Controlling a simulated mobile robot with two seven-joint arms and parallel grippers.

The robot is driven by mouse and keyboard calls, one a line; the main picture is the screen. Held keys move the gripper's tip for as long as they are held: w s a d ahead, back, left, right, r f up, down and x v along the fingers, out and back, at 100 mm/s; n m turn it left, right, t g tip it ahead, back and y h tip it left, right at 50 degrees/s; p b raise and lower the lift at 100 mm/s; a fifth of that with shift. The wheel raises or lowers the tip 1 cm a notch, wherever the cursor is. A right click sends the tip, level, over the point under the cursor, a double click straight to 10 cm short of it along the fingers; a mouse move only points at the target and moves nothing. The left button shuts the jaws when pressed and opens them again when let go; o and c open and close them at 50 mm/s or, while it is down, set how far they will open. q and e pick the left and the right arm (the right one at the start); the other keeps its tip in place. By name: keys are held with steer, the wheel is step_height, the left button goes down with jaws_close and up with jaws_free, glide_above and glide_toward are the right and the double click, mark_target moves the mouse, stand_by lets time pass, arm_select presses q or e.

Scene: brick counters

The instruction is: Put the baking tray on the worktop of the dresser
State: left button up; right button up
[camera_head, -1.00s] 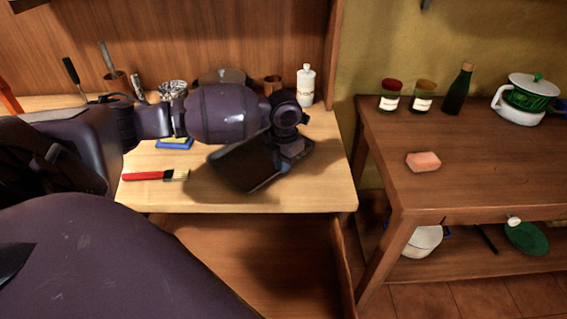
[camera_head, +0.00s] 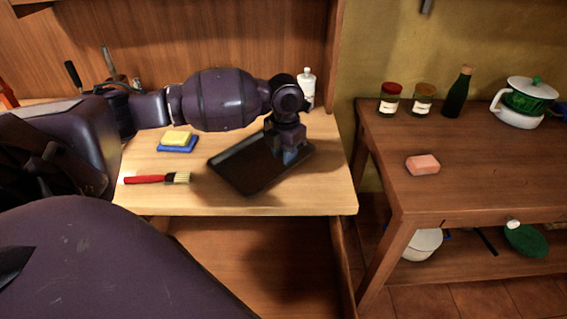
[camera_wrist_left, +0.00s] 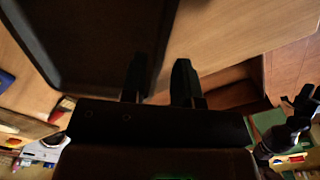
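The baking tray (camera_head: 240,170) is dark and rectangular. It lies at an angle on the light wooden worktop (camera_head: 225,202) of the dresser. My left gripper (camera_head: 290,157) points down at the tray's right side. In the left wrist view the tray (camera_wrist_left: 90,45) fills the upper left. The two left fingers (camera_wrist_left: 158,82) are apart, with the tray's rim running between or just beside them; whether they touch it I cannot tell. A dark claw-like shape (camera_wrist_left: 298,112) at the right of the wrist view may be my right gripper; its opening is unclear.
A yellow and blue sponge (camera_head: 177,141) and a red-handled brush (camera_head: 155,179) lie left of the tray. A white bottle (camera_head: 307,88) stands behind. An open drawer (camera_head: 250,255) is below the worktop. A darker table (camera_head: 480,165) with jars, bottle, pot and pink block stands right.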

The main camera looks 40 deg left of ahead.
arm_select(q)
step_height(320, 180, up, 7)
steer(key=shift+r+p, duration=0.2)
steer(key=shift+p, duration=0.1)
